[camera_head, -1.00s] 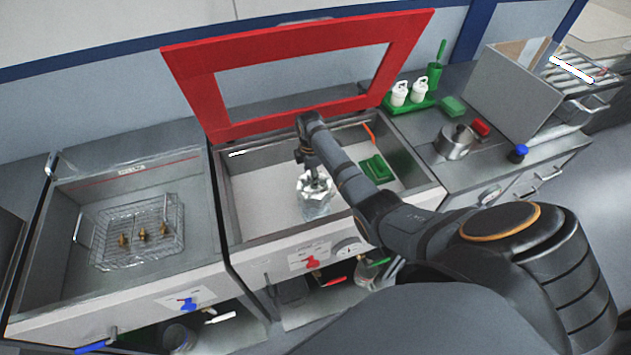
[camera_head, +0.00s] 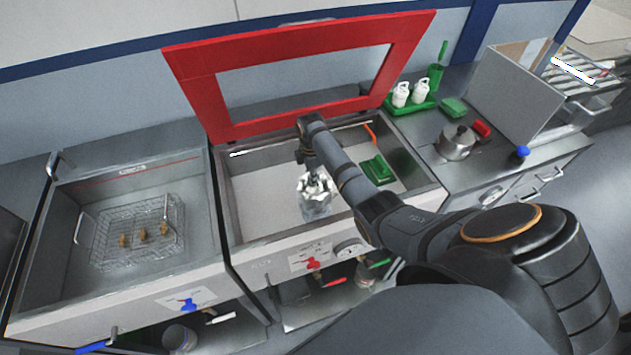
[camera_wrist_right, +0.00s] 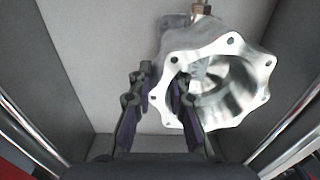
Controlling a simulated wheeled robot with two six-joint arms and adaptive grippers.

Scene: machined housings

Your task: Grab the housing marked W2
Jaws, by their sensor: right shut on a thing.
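A silvery machined housing (camera_head: 316,198) with a scalloped bolt flange is in the middle bay, under the raised red frame. No W2 mark is readable on it. My right gripper (camera_head: 311,172) reaches down to it. In the right wrist view the housing (camera_wrist_right: 222,82) shows its round open bore and flange holes, with a brass fitting at its top. My right gripper (camera_wrist_right: 160,100) has one finger inside the bore and the other outside the flange wall, shut on that rim. My left gripper is not in view.
The red-framed lid (camera_head: 300,75) stands open behind the bay. A green block (camera_head: 377,170) lies at the bay's right. A wire basket (camera_head: 137,235) with 3 brass fittings sits in the left bay. A steel pot (camera_head: 456,143) stands on the right counter.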

